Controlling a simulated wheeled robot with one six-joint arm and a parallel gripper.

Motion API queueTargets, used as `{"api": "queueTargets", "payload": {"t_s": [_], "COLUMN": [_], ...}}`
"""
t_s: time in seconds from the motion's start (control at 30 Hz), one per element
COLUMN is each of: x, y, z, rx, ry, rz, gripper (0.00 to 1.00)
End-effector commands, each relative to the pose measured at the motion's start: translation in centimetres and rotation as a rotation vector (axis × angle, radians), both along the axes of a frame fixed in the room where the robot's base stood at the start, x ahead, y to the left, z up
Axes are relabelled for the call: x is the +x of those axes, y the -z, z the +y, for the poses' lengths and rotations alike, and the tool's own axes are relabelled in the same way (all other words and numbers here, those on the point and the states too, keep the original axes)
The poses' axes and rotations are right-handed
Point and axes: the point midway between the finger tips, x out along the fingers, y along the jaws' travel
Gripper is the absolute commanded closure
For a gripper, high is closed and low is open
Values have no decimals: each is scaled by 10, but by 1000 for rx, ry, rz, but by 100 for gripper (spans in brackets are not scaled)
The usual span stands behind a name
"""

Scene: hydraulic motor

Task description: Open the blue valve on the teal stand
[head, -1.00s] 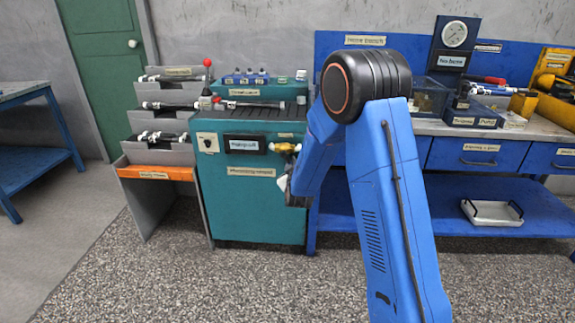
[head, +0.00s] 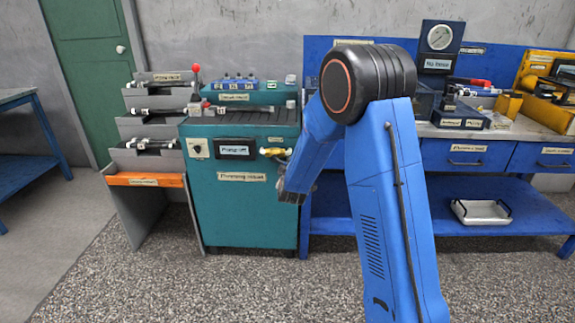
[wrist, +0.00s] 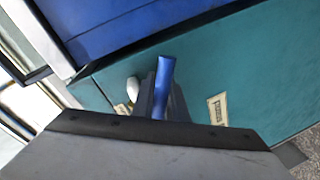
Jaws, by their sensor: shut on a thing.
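The teal stand (head: 243,205) stands left of my arm in the head view, with a yellow brass fitting (head: 273,152) on its front at the upper right. In the wrist view, the blue valve handle (wrist: 165,75) sticks up between the dark fingers of my gripper (wrist: 161,96), which is shut on it. The teal stand's face (wrist: 240,75) fills the background there. The valve body is not clear in the wrist view. In the head view my arm hides the fingertips and the blue handle.
A stepped grey rack with an orange shelf (head: 145,180) stands left of the stand. A blue workbench (head: 435,205) stands close on its right, with a gauge unit (head: 440,38) on top. The speckled floor in front is clear.

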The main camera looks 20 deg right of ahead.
Motion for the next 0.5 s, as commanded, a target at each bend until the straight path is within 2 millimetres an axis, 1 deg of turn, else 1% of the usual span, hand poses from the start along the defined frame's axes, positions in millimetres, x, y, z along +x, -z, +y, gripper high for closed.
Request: {"api": "queueTargets", "payload": {"t_s": [0.27, 0.3, 0.37, 0.4, 0.5], "x": [0, 0, 0, 0, 0], "y": [0, 0, 0, 0, -1], "z": [1, 1, 1, 1, 0], "rx": [0, 0, 0, 0, 1], "ry": [-1, -1, -1, -1, -1], "rz": [-1, -1, -1, -1, -1], "gripper": [100, 85, 70, 68, 68]}}
